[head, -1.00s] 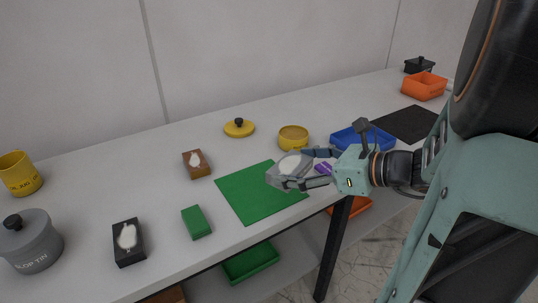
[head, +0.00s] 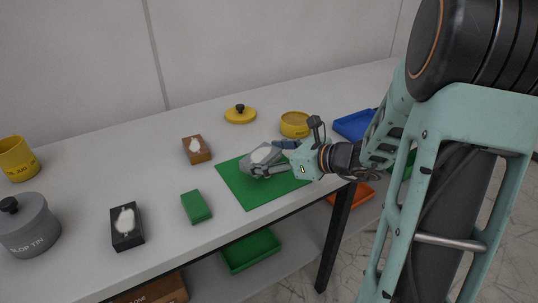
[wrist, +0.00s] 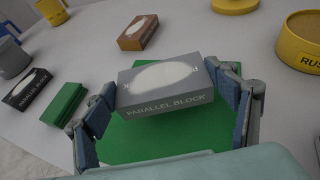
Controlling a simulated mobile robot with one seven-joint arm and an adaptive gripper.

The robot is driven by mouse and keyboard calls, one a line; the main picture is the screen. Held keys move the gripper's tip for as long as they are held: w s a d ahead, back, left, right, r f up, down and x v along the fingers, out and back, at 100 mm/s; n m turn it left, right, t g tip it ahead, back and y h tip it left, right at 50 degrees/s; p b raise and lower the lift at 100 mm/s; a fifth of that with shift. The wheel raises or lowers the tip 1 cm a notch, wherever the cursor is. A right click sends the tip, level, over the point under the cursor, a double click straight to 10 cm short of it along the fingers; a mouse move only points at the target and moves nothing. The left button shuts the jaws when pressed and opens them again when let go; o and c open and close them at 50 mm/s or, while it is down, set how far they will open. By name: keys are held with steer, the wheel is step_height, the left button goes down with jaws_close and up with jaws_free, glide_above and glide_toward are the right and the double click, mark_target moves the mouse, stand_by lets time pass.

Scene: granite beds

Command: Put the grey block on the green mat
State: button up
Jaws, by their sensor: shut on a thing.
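The grey block (wrist: 165,88), lettered "PARALLEL BLOCK" with a pale oval on top, is held between the fingers of my gripper (wrist: 165,108). In the head view the grey block (head: 262,156) and my gripper (head: 270,163) are over the green mat (head: 245,192). The green mat also shows beneath the block in the wrist view (wrist: 150,143). I cannot tell whether the block touches the mat or is a little above it. The block and gripper hide part of the mat.
A green block (head: 196,207) lies left of the mat, a black block (head: 126,227) further left and a brown block (head: 196,149) behind. A yellow bowl (head: 295,125) and yellow lid (head: 240,114) stand behind. A grey slop tin (head: 30,228) and yellow jug (head: 17,159) are far left.

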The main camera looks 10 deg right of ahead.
steer(key=shift+w+f+b, duration=0.1)
steer(key=shift+f+b, duration=0.25)
steer(key=shift+f, duration=1)
steer(key=shift+f, duration=0.1)
steer(key=o, duration=2.1)
steer(key=shift+f, duration=0.2)
steer(key=shift+r, duration=0.2)
steer(key=p+v, duration=0.2)
steer(key=v, duration=1)
steer(key=shift+f, duration=0.1)
